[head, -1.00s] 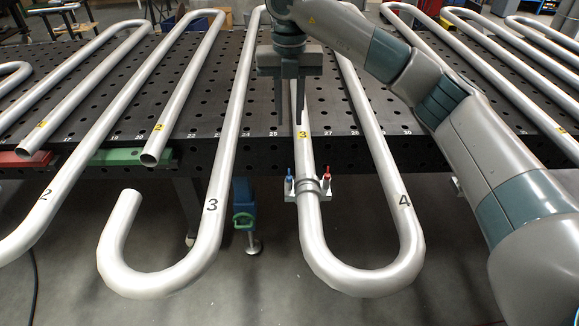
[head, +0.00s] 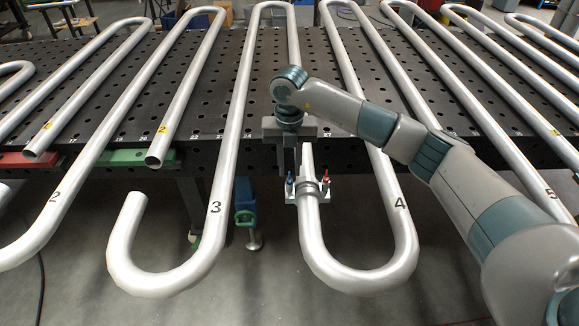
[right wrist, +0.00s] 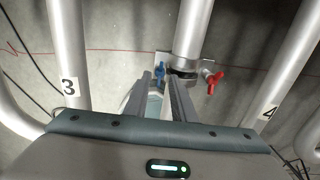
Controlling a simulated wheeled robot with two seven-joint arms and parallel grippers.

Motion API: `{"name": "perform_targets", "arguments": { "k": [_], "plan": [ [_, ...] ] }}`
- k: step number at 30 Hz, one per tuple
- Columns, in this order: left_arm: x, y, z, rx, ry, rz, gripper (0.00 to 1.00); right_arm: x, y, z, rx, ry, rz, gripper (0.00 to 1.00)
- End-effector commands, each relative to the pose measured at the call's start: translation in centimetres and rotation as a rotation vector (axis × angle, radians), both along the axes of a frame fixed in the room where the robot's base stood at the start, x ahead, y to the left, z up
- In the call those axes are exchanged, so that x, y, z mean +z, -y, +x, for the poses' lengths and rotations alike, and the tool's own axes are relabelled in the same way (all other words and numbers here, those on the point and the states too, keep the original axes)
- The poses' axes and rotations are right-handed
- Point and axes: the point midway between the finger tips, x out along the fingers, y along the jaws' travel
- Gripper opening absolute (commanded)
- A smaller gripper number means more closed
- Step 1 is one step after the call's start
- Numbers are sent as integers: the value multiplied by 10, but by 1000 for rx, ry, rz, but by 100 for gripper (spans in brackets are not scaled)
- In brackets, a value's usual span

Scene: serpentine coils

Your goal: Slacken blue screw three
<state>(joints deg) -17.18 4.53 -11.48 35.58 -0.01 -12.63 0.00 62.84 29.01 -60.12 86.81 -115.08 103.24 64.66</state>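The blue screw (head: 290,187) stands on the left of a small clamp (head: 308,193) around the tube between the printed numbers 3 and 4. The red screw (head: 325,181) stands on the clamp's right. My right gripper (head: 289,171) is open just above and behind the blue screw in the head view. In the right wrist view, the blue screw (right wrist: 160,73) shows between the tips of the open fingers, near the left one. The red screw (right wrist: 213,82) lies outside the right finger. I cannot tell whether the fingers touch the blue screw. My left gripper is not in view.
Bent silver tubes (head: 224,180) lie across a black perforated table (head: 200,120), their bends overhanging its front edge. Tubes numbered 3 (right wrist: 72,60) and 4 (right wrist: 295,70) flank my right gripper.

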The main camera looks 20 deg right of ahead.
Motion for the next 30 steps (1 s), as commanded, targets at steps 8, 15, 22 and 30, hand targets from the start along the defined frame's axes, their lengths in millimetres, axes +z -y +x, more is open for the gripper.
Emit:
{"name": "perform_targets", "arguments": {
  "k": [8, 15, 22, 30],
  "plan": [
    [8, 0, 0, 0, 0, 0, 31, -21, 0, 0, 0, 0, 0, 23],
    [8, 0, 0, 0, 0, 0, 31, -23, 0, 0, 0, 0, 0, 23],
    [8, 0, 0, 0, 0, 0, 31, -23, 0, 0, 0, 0, 0, 0],
    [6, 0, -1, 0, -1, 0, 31, -23, 0, 0, 7, 0, 0, 0]
  ]
}}
